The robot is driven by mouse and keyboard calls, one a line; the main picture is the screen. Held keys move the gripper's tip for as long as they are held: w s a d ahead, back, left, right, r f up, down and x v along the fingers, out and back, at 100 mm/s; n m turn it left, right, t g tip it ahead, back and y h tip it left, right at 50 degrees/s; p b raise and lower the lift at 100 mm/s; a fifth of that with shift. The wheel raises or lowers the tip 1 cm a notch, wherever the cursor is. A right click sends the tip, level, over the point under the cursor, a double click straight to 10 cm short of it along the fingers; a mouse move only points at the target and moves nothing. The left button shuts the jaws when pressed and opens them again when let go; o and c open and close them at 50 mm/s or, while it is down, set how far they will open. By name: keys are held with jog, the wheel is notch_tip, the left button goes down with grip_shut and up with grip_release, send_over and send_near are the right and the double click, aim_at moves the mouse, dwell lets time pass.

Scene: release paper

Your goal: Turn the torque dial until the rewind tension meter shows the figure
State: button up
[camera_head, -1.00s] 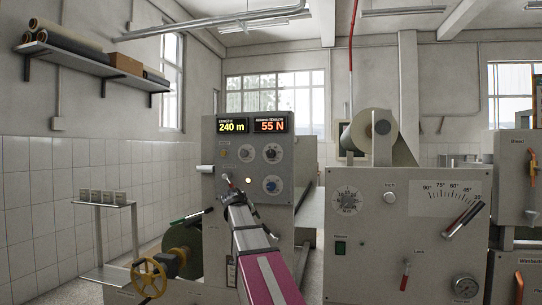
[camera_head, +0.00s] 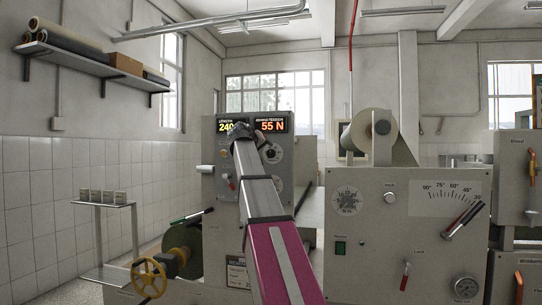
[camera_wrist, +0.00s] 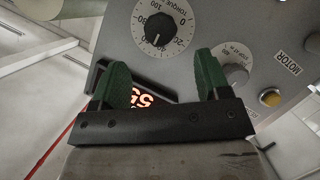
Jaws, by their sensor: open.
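The torque dial (camera_wrist: 160,28) is a round white scale with a black knob, upside down at the top of the wrist view. In the head view the dial (camera_head: 273,153) is partly visible beside my arm. The rewind tension meter (camera_head: 271,125) reads 55 N in orange figures; in the wrist view part of it (camera_wrist: 146,98) shows between the fingers, inverted. My gripper (camera_wrist: 160,66) is open, with green fingers apart and nothing between them. The dial lies beyond the fingertips. In the head view my gripper (camera_head: 240,132) covers part of the panel.
The length display (camera_head: 224,126) is partly hidden by my gripper. A grey knob (camera_wrist: 237,73) is close to one finger. A yellow button (camera_wrist: 270,98) and a black motor knob (camera_wrist: 313,42) are farther right. A red-tipped lever (camera_head: 231,182) stands left of my arm.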

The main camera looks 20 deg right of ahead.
aim_at(270, 153)
jog(key=x, duration=0.8)
jog(key=shift+w+d+f, duration=0.15)
jog(key=shift+w, duration=0.15)
jog(key=c, duration=0.9)
